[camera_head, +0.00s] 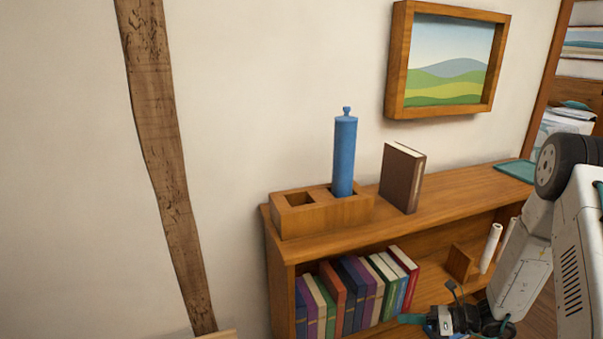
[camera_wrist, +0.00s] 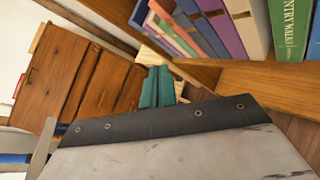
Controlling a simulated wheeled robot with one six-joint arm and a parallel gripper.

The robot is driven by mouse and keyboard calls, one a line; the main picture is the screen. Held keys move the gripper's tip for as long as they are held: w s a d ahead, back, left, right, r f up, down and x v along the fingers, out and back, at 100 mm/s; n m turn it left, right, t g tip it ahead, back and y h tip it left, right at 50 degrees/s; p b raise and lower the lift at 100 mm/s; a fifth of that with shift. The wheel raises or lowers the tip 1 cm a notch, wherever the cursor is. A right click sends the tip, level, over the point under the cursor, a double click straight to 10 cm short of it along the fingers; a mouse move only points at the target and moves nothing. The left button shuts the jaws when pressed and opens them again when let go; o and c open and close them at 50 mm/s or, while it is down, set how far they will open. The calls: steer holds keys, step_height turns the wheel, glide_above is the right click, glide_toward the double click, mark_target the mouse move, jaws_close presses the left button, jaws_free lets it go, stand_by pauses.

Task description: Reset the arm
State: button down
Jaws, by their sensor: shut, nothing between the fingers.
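My arm reaches in from the right edge of the head view, bent downward in front of the bookshelf. My gripper (camera_head: 411,319) is low at the bottom of that view, in front of the lower shelf and right of the row of books. In the wrist view its teal fingers (camera_wrist: 158,86) are together and hold nothing. No object hangs from the gripper.
A wooden bookshelf (camera_head: 455,205) stands against the wall. On top are a wooden holder (camera_head: 325,217) with a blue cylinder (camera_head: 344,155) and a brown book (camera_head: 402,178). A wooden cabinet (camera_wrist: 75,80) shows in the wrist view.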

steer(key=s+a+r+n+g+h, duration=0.1)
steer(key=s+r+n+h, duration=0.6)
steer(key=s+r+n, duration=0.7)
steer(key=s+a+r+n+g+h, duration=0.1)
steer(key=s+r+n+h, duration=0.5)
steer(key=s+r+n, duration=0.8)
steer(key=shift+s+r+n+g+h, duration=0.2)
steer(key=shift+r+n+g+h, duration=0.35)
steer(key=shift+r, duration=3.1)
